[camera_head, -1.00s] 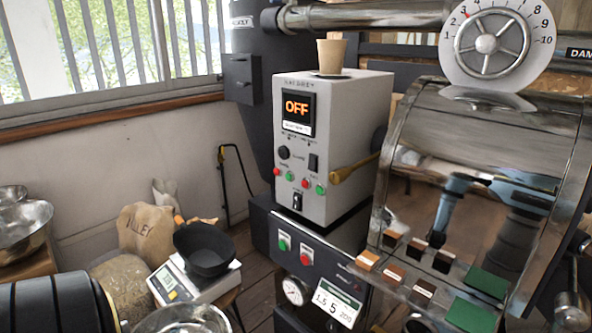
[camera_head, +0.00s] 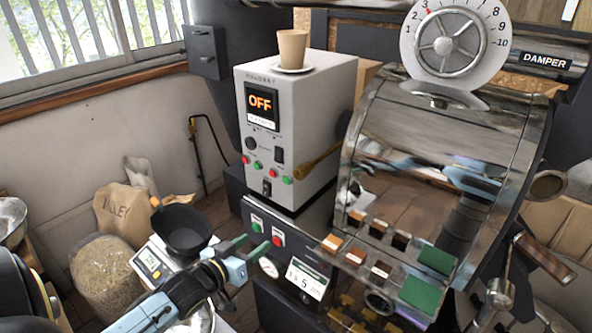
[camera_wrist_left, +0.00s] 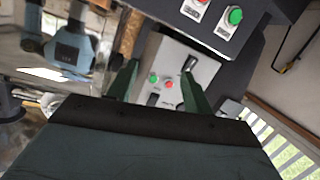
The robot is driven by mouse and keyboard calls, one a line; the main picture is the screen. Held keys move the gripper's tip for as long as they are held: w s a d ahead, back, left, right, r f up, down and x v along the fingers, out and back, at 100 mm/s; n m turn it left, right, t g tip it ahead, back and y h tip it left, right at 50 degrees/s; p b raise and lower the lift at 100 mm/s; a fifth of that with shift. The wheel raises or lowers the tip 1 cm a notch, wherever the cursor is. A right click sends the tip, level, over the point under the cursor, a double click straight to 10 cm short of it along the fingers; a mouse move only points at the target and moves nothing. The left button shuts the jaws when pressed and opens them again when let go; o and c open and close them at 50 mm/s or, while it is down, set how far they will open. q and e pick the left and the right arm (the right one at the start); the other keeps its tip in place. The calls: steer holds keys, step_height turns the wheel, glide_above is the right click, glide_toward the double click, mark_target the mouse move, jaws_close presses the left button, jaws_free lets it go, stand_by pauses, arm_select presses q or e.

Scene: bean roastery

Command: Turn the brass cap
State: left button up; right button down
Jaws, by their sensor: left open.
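I cannot pick out a brass cap for certain. A brass-coloured handle (camera_head: 318,164) sticks out from the right side of the grey control box (camera_head: 330,115), and a brown-gold rod (camera_wrist_left: 129,34) shows in the left wrist view. A metal-rimmed round fitting (camera_head: 378,302) sits low under the drum front, partly hidden. My left gripper (camera_head: 252,247) is open and empty, in front of the dark lower panel. In the left wrist view its green fingers (camera_wrist_left: 158,70) stand apart, with the box's buttons seen between them. My right gripper is not in view.
The shiny roaster drum (camera_head: 430,140) fills the right and mirrors an arm. A black pan (camera_head: 181,229) sits on a scale (camera_head: 152,260), beside a sack (camera_head: 125,212). A wooden-handled lever (camera_head: 545,258) juts out at right.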

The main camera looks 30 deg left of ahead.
mark_target(298, 174)
arm_select(q)
step_height(298, 174, up, 14)
steer(key=d+t+h+p, duration=0.1)
steer(key=d+t, duration=0.2)
steer(key=shift+h, duration=0.4)
steer(key=w, duration=1.3)
steer(key=shift+w+d+f+p, duration=0.1)
steer(key=shift+w+d+p, duration=0.25)
steer(key=shift+d+p, duration=0.05)
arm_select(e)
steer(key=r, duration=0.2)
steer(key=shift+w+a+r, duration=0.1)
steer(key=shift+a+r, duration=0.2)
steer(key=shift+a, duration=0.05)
arm_select(q)
steer(key=shift+c, duration=0.2)
steer(key=c, duration=0.9)
